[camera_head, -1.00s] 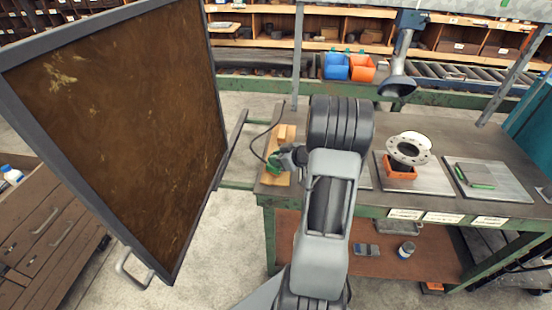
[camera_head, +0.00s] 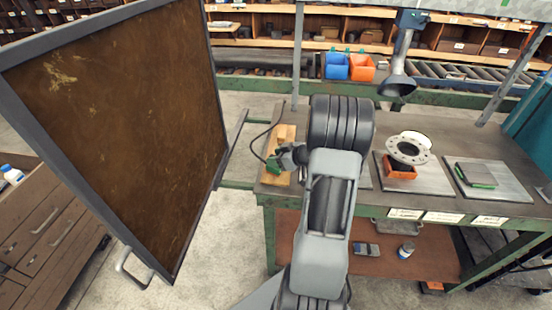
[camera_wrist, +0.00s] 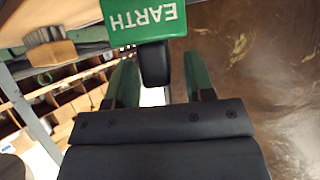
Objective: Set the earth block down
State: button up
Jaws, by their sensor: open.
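The earth block is green with white lettering "EARTH" (camera_wrist: 143,20), upside down at the top of the wrist view. Its black stem sits between my fingertips, with gaps on both sides. My gripper (camera_wrist: 162,75) is open, with one green-lined finger on each side of the stem. In the head view, green parts (camera_head: 273,164) show at the bench's left end, over a light wooden piece, with a black cable running up from them. My arm hides part of my gripper there. I cannot tell whether the block's underside touches the wood.
A large brown framed panel (camera_head: 120,130) stands close on the left. A brush (camera_wrist: 48,45) shows in the wrist view.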

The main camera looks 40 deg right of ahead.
jog(key=v, duration=1.1)
jog(key=w+a+r+m+h, duration=0.35)
jog(key=w+r+h, duration=0.35)
jog(key=r+h, duration=0.25)
jog(key=s+a+f+g+y, duration=0.1)
jog(key=s+a+g+y, duration=0.1)
jog(key=s+a, duration=0.5)
jog(key=s+a+f+m+g+y, duration=0.1)
jog(key=s+a+g, duration=0.4)
jog(key=a, duration=1.1)
jog(key=s+y, duration=0.1)
jog(key=s, duration=0.2)
jog(key=shift+s+y, duration=0.1)
jog(key=shift+y, duration=0.15)
